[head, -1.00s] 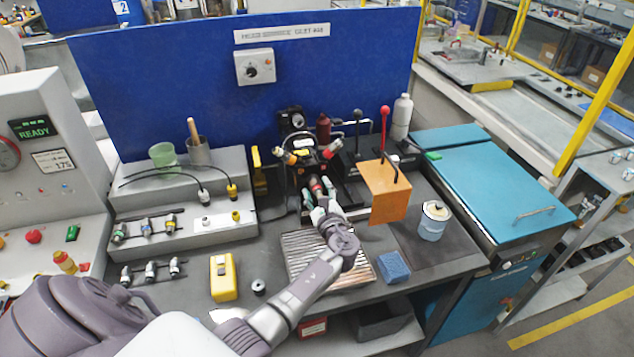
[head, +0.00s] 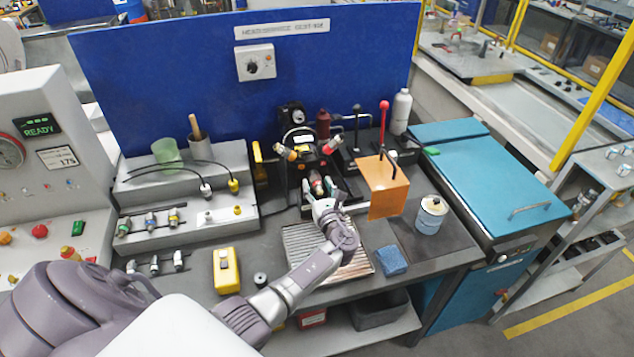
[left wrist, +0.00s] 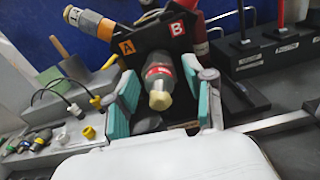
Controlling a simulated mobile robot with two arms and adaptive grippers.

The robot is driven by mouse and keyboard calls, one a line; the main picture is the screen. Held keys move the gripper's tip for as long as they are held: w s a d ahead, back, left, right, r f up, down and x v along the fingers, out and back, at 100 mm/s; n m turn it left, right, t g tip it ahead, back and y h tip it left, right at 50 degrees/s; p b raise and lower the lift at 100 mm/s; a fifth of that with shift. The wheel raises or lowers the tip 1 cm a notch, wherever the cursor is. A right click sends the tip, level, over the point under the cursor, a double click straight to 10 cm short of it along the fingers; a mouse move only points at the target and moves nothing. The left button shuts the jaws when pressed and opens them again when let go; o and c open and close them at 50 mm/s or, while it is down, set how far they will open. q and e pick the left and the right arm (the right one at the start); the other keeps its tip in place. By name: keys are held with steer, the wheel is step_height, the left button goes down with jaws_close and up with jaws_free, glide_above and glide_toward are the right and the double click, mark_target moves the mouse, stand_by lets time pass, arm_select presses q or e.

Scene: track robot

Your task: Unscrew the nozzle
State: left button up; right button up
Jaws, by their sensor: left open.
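The nozzle (left wrist: 159,88) has a grey body with a red band and a yellowish tip pointing at the wrist camera. It sits on the black fixture (left wrist: 150,50) labelled A and B. In the head view the nozzle (head: 317,184) is small, at the front of the fixture (head: 297,165). My left gripper (left wrist: 164,108) is open, with one teal finger on each side of the nozzle and a visible gap on both sides. In the head view my left gripper (head: 324,203) is just in front of the nozzle. My right gripper is not in view.
Other nozzle-like heads stick out of the fixture's upper left (head: 289,152) and right (head: 333,145). An orange panel (head: 384,188) stands close right of the gripper. A slatted tray (head: 300,245) lies below the arm. A grey stepped rack (head: 190,220) with fittings stands left.

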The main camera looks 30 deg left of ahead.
arm_select(q)
steer(key=m, duration=1.1)
steer(key=shift+c, duration=0.2)
jaws_close()
stand_by(0.5)
steer(key=shift+f+n+b, duration=0.15)
steer(key=shift+n+b, duration=0.6)
steer(key=shift+n, duration=0.15)
steer(key=n+b, duration=0.2)
steer(key=n, duration=0.2)
steer(key=n+b, duration=0.4)
steer(key=n, duration=0.1)
steer(key=shift+n, duration=0.5)
